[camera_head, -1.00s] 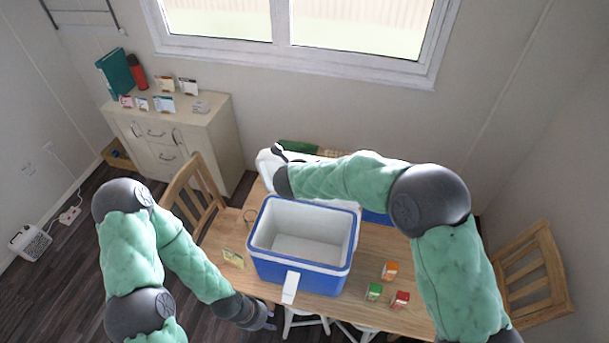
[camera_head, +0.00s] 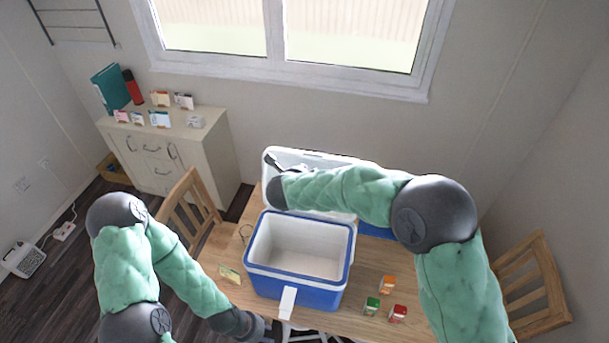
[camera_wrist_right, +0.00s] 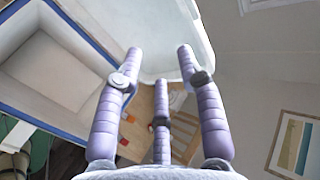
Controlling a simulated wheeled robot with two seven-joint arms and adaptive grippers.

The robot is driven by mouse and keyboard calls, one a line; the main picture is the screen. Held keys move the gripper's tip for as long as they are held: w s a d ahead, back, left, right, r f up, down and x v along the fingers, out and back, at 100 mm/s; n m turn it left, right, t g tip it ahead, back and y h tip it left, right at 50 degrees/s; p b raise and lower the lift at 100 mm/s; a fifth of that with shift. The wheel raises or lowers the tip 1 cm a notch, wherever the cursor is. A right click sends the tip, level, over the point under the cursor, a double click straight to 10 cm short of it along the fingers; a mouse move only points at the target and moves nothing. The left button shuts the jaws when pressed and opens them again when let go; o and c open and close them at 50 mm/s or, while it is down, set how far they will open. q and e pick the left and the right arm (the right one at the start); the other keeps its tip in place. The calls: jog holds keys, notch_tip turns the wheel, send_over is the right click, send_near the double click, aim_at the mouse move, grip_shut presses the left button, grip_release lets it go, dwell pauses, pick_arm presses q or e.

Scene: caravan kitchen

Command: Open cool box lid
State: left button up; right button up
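The cool box (camera_head: 295,292) stands on the wooden table, blue outside with a white rim and an empty-looking white interior. Its white lid (camera_head: 318,157) is raised behind the box opening. A white handle (camera_head: 287,300) hangs at the front. My right arm crosses in front of the lid, and its gripper is near the lid's upper left corner, mostly hidden in the head view. In the right wrist view my right gripper (camera_wrist_right: 158,55) has its fingers spread, with the white lid (camera_wrist_right: 160,25) just beyond the tips. My left gripper (camera_head: 266,330) is low by the table's front edge, mostly cut off.
Small orange (camera_head: 387,284), green (camera_head: 371,306) and red (camera_head: 398,314) cartons stand right of the box. A yellowish card (camera_head: 230,274) lies to its left. Wooden chairs stand left (camera_head: 188,205) and right (camera_head: 530,285). A cabinet (camera_head: 165,150) is at the back left.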

jog(key=v, duration=0.8)
jog(key=shift+s, duration=0.15)
jog(key=shift+r, duration=0.1)
